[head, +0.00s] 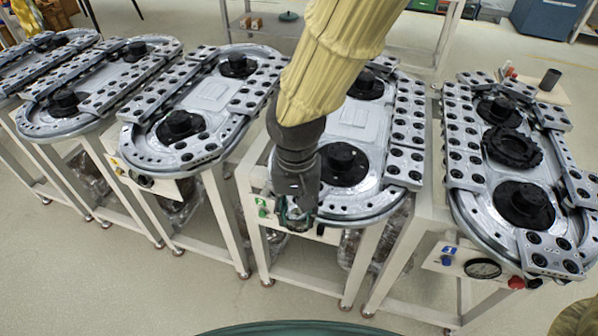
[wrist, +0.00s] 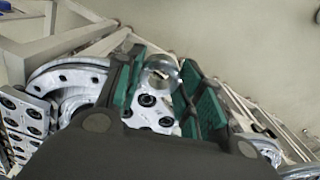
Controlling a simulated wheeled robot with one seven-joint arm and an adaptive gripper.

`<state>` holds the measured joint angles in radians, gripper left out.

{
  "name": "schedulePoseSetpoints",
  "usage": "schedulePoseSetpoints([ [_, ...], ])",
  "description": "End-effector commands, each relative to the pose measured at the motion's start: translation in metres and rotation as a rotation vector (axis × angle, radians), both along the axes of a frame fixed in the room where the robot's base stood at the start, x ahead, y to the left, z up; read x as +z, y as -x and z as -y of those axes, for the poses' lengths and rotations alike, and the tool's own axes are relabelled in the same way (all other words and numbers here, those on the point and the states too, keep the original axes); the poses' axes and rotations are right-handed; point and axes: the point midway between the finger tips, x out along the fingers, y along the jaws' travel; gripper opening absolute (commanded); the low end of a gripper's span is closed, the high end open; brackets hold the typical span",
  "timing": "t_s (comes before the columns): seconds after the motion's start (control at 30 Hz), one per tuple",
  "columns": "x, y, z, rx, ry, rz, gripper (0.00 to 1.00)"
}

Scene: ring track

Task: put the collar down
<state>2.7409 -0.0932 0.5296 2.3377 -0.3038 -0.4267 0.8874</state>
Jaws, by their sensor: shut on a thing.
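The collar (wrist: 162,70) is a small shiny metal ring between the green-padded fingers of my gripper (wrist: 165,84) in the wrist view. My gripper is shut on it. Below it in that view is a silver plate with black round inserts (wrist: 150,104). In the head view my gripper (head: 297,214) points down at the front edge of the ring track marked 2 (head: 368,212). The collar is hard to make out there, small and partly hidden by the fingers. I cannot tell whether it touches the track.
Another ring track (head: 497,222) marked 1 stands at the right, with a dark toothed ring (head: 512,148) between its black hubs. More tracks stand at the left (head: 160,135). A shelf with small boxes (head: 252,23) is behind. The floor in front is clear.

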Motion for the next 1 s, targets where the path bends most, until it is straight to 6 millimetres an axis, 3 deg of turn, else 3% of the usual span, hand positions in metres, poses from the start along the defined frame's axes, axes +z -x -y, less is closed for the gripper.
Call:
schedulePoseSetpoints([
  [0.6, -0.008, -0.112, 0.004, -0.001, -0.001, -0.001, 0.09],
  [1.0, -0.012, -0.137, 0.005, -0.001, 0.0, -0.001, 0.09],
])
